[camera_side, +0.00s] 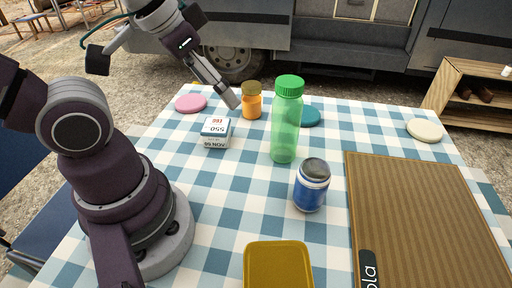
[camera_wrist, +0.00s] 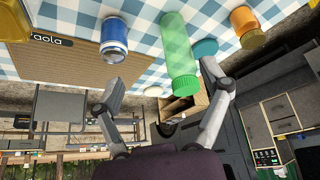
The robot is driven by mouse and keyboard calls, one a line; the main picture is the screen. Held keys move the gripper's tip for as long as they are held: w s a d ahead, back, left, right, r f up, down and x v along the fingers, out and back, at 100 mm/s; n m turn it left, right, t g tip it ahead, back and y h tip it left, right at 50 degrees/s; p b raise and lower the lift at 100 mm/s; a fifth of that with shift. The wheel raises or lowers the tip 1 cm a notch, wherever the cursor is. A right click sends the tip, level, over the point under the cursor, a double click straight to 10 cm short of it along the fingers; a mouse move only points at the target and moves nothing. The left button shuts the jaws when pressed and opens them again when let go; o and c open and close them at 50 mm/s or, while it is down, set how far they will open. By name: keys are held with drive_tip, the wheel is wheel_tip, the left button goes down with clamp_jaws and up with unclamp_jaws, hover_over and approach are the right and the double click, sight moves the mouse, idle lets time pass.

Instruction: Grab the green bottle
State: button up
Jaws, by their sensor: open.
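The green bottle (camera_side: 286,125) stands upright on the checkered table, translucent with a green cap. In the wrist view, which is turned upside down, the bottle (camera_wrist: 177,48) appears between my two fingers, closer to the right-hand one. My gripper (camera_side: 234,102) is to the left of the bottle in the side view, above the table and apart from it. In the wrist view my gripper (camera_wrist: 163,76) is open with nothing between its fingers. The bottle is fully visible in the side view.
An orange jar (camera_side: 252,104) is close to my fingertips. A white box (camera_side: 215,132) stands left of the bottle. Nearby are a teal disc (camera_side: 311,117), a pink disc (camera_side: 191,103), a brown mat (camera_side: 425,215) and a yellow-lidded container (camera_side: 277,265).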

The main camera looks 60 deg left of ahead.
drive_tip(key=shift+o, duration=0.9)
drive_tip(key=m+g, duration=0.4)
drive_tip(key=m, duration=0.9)
approach(287, 104)
drive_tip(key=w+m, duration=0.1)
drive_tip(key=w+a+m+g, duration=0.1)
drive_tip(key=m, duration=0.1)
drive_tip(key=shift+a+f, duration=0.1)
drive_tip(key=shift+f, duration=0.3)
drive_tip(key=shift+w+a+f+m+g, duration=0.15)
drive_tip(key=shift+f+m+g, duration=0.15)
drive_tip(key=shift+m, duration=0.2)
drive_tip(key=f, duration=1)
drive_tip(key=shift+w+a+f, duration=0.15)
drive_tip(key=shift+w+a, duration=0.1)
drive_tip(key=shift+w, duration=0.15)
drive_tip(key=c, duration=1.2)
